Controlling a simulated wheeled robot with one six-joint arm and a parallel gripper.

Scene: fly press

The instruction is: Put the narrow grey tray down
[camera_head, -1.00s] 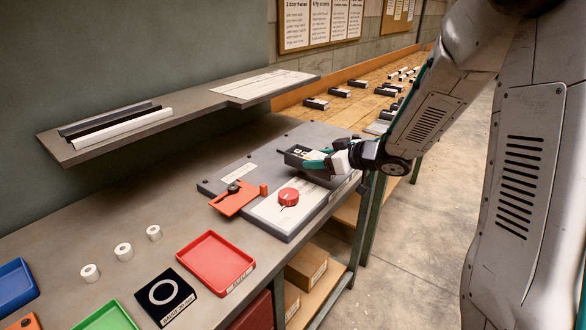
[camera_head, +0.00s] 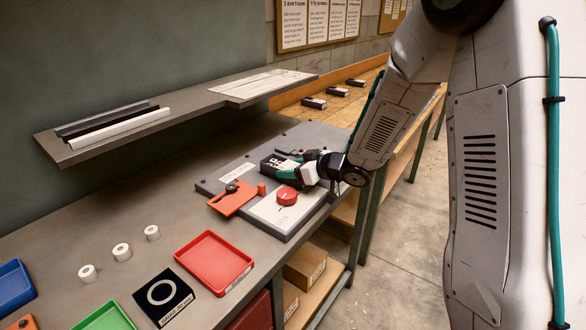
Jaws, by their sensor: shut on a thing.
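The narrow grey tray (camera_head: 270,165) is a small dark tray with pale pieces showing in it. It is over the back right part of the grey base plate (camera_head: 215,183), behind the red knob. My gripper (camera_head: 291,164) reaches in from the right and is shut on the tray's right side. The fingers hide part of the tray. I cannot tell whether the tray's underside touches the plate.
An orange bracket (camera_head: 232,200) and a red knob (camera_head: 287,196) stand close in front of the tray. A shelf (camera_head: 185,117) overhangs the back of the bench. A red tray (camera_head: 214,262), white rings (camera_head: 121,251) and a black gauge block (camera_head: 164,296) lie at the front.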

